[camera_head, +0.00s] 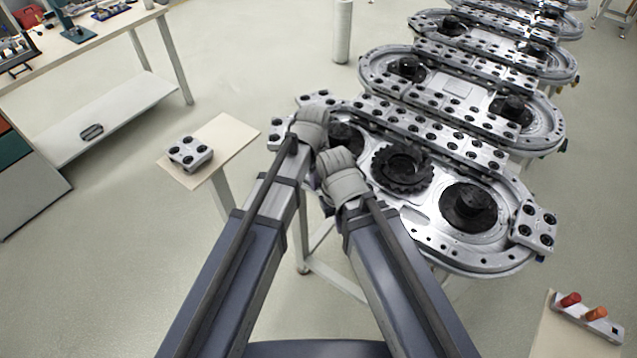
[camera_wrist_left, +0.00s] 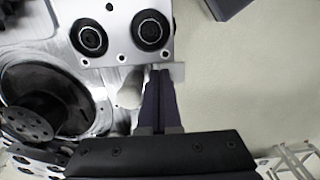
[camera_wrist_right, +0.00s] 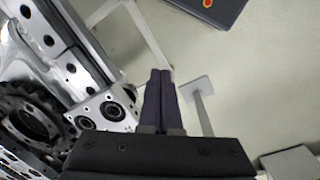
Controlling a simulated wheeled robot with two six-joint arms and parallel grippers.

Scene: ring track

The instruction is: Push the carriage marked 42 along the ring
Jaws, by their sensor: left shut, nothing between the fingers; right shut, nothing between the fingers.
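The near ring track (camera_head: 450,250) is an oval metal table with black gears and hubs. Carriages are metal plates with black rollers; one sits at its left end (camera_head: 313,98), another at its right end (camera_head: 535,225), and several line its far side. No number 42 is readable. My left gripper (camera_wrist_left: 159,70) is shut and empty, its tips at the lower edge of a carriage (camera_wrist_left: 120,28) in the left wrist view; contact is unclear. My right gripper (camera_wrist_right: 160,73) is shut and empty beside a carriage (camera_wrist_right: 105,108). In the head view my wrists hide both fingertips.
A loose roller carriage (camera_head: 190,152) sits on a small stand (camera_head: 234,136) at the left. A workbench (camera_head: 110,27) with tools is at the upper left. More ring tracks (camera_head: 550,125) stand behind. A bracket with red and orange knobs (camera_head: 586,318) lies lower right.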

